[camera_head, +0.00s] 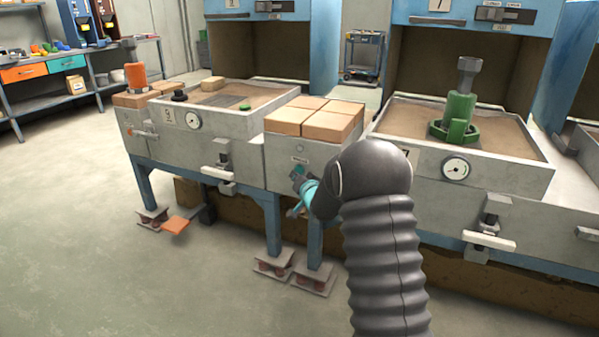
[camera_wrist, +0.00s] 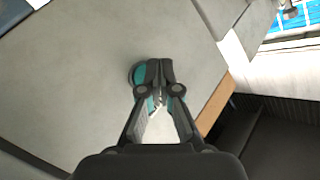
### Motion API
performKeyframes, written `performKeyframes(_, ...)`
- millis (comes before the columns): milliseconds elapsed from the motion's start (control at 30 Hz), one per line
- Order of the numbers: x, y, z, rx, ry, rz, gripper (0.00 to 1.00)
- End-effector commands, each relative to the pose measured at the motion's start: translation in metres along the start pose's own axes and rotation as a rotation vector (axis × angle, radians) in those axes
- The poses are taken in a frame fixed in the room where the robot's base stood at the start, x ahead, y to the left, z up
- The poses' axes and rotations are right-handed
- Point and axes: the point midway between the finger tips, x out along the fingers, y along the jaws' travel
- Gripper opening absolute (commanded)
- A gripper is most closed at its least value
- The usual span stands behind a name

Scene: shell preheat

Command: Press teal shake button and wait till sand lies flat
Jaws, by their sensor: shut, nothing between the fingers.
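The teal shake button (camera_wrist: 137,74) sits on a grey panel and shows in the wrist view, partly hidden behind my fingertips. My gripper (camera_wrist: 160,68) is shut and empty, with its tips over the right part of the button; I cannot tell whether they touch it. In the head view the teal button (camera_head: 299,170) is on the front of the grey box between two sand boxes, and my gripper (camera_head: 297,180) is right at it. The left sand box (camera_head: 228,122) holds sand (camera_head: 262,93) with a dark knob and a small green piece on it. The right sand box (camera_head: 505,180) holds sand (camera_head: 505,130) around a green part.
Tan blocks (camera_head: 318,117) lie on top of the middle box. White-handled levers (camera_head: 488,240) and dial gauges (camera_head: 456,169) stick out of the sand box fronts. An orange pedal (camera_head: 176,225) is low at the left. The floor (camera_head: 70,220) at the left is clear.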

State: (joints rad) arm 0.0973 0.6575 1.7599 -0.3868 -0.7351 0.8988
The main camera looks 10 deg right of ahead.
Motion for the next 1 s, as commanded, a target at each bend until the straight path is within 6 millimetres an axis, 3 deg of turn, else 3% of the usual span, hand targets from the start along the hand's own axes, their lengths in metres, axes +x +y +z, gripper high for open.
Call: performKeyframes(1000,0.0068,0.0040,-0.0046,0.000,0.000,0.000,0.00)
